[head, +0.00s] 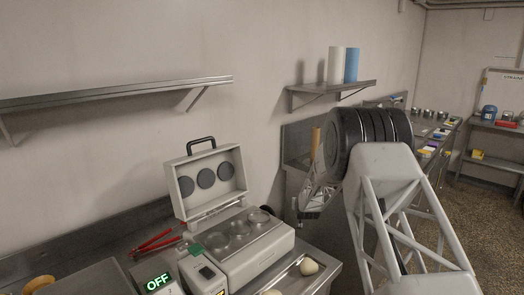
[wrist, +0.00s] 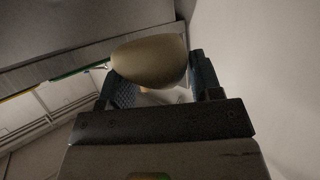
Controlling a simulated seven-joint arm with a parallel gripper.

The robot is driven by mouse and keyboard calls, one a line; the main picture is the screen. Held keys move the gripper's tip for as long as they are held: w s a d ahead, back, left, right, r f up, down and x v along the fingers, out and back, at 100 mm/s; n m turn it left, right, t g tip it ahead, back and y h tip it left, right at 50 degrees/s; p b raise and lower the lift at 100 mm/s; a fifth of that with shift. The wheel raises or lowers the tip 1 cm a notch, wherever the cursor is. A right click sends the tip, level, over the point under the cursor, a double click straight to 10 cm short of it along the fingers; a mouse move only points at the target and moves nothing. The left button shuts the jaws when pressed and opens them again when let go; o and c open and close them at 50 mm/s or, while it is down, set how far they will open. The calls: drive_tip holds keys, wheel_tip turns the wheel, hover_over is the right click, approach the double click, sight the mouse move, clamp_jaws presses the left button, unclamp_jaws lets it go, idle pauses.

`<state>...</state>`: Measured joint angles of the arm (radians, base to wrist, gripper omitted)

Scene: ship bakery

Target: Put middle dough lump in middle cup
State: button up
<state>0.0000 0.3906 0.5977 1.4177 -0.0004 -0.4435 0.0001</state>
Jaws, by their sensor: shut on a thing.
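My gripper (wrist: 160,88) is shut on a pale dough lump (wrist: 150,60) in the wrist view, with the lump between the two dark finger pads. In the head view my gripper (head: 309,212) is at the lower end of my arm, right of the cup machine and above the tray; the held lump cannot be made out there. The open machine (head: 262,250) has three round cups in its base. The middle cup (head: 239,228) looks empty. Its raised lid (head: 207,181) carries three dark discs.
A metal tray (head: 293,274) in front of the machine holds a dough lump (head: 309,266) and another lump (head: 272,293) at the picture edge. Red-handled tongs (head: 157,241) lie left of the machine. A box with an OFF display (head: 158,282) stands in front. Wall shelves hang above.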

drive_tip(key=shift+s, duration=0.1)
idle(0.5)
drive_tip(key=s+d+r+n+y, duration=0.1)
drive_tip(key=s+r, duration=0.4)
drive_tip(key=s, duration=0.7)
drive_tip(key=s+r+n+y, duration=0.1)
drive_tip(key=s+r, duration=0.5)
drive_tip(key=s, duration=0.7)
drive_tip(key=s+a+f+n+g+y, duration=0.1)
drive_tip(key=s+a+n+y, duration=0.1)
drive_tip(key=s, duration=1.8)
drive_tip(key=s+a+f+n+g+y, duration=0.1)
drive_tip(key=s+a+n+y, duration=0.2)
drive_tip(key=s, duration=1.7)
drive_tip(key=shift+s+a+f+g+y, duration=0.25)
drive_tip(key=shift+a+g+y, duration=0.05)
drive_tip(key=shift+a, duration=0.85)
drive_tip(key=shift+w, duration=0.1)
drive_tip(key=w, duration=0.4)
drive_tip(key=w+a, duration=0.1)
drive_tip(key=w, duration=0.4)
drive_tip(key=w+a+f, duration=0.1)
drive_tip(key=w, duration=0.4)
drive_tip(key=shift+a+f, duration=0.1)
